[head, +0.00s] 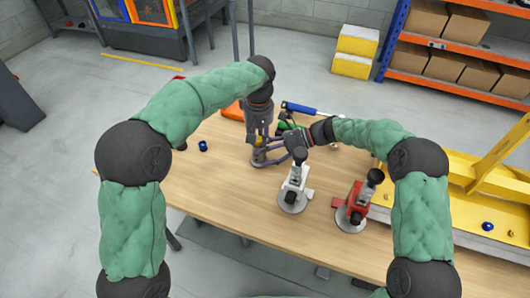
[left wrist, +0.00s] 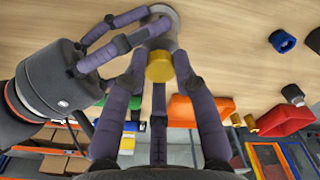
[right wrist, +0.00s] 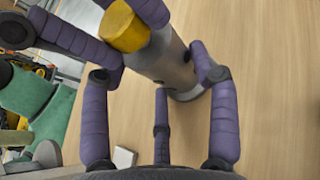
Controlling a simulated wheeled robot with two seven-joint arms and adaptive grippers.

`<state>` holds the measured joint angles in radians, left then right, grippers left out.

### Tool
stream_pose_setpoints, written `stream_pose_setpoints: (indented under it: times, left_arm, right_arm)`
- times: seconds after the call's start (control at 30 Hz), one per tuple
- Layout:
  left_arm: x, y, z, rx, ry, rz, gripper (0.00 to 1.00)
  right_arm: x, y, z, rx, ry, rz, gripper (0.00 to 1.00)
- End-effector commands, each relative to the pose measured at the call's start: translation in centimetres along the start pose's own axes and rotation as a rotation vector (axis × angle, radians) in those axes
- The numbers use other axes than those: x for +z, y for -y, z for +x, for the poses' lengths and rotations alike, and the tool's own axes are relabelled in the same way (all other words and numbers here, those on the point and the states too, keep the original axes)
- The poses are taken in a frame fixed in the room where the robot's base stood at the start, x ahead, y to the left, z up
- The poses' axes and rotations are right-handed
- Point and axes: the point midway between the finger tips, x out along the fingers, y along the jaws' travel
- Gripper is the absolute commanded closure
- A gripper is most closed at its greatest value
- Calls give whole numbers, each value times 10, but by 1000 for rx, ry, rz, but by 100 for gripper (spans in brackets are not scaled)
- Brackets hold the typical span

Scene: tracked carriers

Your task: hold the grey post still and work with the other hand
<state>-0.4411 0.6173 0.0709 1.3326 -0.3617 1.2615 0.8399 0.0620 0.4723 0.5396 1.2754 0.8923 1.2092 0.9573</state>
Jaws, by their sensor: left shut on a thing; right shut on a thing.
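The grey post (head: 258,157) stands on the wooden table, with a yellow cap (head: 260,141) at its top end. My left gripper (head: 261,137) comes from above, and its fingers close on the cap (left wrist: 160,66). My right gripper (head: 270,153) reaches in from the right and is shut on the post below the cap. In the right wrist view the grey post (right wrist: 172,65) lies between my right fingers, and the cap (right wrist: 124,26) sits against its end. Purple fingers hide parts of both, so any gap between cap and post cannot be told.
A white-and-grey device (head: 294,187) and a red one (head: 355,203) stand on round bases to the right. A blue ring (head: 203,146) lies left, and an orange bin (head: 232,111) stands behind. A yellow frame (head: 497,160) is at far right. The front left tabletop is clear.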

Motion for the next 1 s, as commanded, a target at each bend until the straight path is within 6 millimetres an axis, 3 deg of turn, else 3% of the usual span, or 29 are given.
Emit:
stream_pose_setpoints:
  times: [0.6,0.77,1.0]
  left_arm:
    - [1,-1,-1,2,0,689,95]
    - [1,-1,-1,2,0,786,95]
    - [1,-1,-1,2,0,795,95]
  right_arm:
    - [-5,-3,4,9,-4,10,98]
    - [-6,-3,4,9,-4,10,98]
    - [-6,-3,4,9,-4,10,98]
